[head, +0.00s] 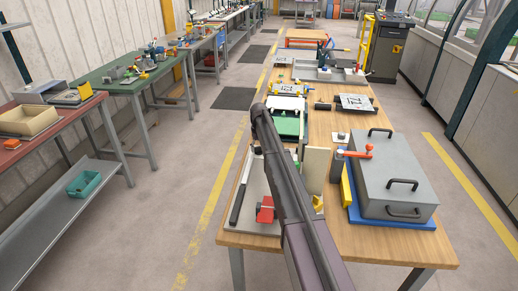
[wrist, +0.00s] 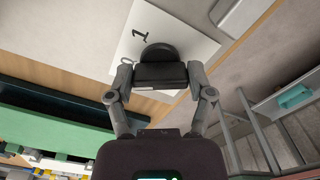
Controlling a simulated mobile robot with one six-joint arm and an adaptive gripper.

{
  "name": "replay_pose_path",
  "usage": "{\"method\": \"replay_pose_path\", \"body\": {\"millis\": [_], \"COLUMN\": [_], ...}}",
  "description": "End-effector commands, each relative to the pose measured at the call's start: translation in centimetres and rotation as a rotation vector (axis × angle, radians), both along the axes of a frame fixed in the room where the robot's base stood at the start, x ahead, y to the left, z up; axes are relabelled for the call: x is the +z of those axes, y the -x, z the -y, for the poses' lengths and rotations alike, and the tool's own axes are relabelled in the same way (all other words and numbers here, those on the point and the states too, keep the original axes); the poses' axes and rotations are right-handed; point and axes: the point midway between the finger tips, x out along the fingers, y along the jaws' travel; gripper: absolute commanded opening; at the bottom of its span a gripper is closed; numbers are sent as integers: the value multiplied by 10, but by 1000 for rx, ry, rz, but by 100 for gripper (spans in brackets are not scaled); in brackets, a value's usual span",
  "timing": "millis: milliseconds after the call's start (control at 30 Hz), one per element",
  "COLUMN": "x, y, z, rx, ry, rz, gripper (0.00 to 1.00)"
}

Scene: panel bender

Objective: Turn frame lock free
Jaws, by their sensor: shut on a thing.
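In the wrist view my gripper (wrist: 161,76) has its two fingers on either side of a dark block, the grip of what looks like the frame lock (wrist: 160,75). A rounded black part (wrist: 158,51) shows just beyond the block. Behind it is a white plate (wrist: 185,40) marked with a black "1" and part of a ring. Where the lock joins its mount is hidden. In the head view my arm crosses the near left part of the bench, and I cannot make out the gripper or the lock there.
The wooden bench (head: 330,237) carries a grey lidded box (head: 385,178) with black handles on a blue base at right. A red block (head: 265,210) lies near the left edge. A green-topped fixture (head: 287,122) stands beyond my arm. The left aisle floor is clear.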

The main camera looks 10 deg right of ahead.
Motion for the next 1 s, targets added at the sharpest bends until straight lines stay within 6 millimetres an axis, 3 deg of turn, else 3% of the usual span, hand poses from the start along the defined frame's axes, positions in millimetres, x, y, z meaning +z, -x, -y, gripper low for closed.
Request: {"method": "replay_pose_path", "body": {"millis": [33,100,133,667,1000], "x": [0,0,0,0,0], "y": [1,1,1,0,0], "z": [1,1,1,0,0], "rx": [1,1,0,-8,-117], "ry": [1,1,1,0,0], "rz": [-2,-2,-2,0,0], "gripper": [74,95,100,100,100]}}
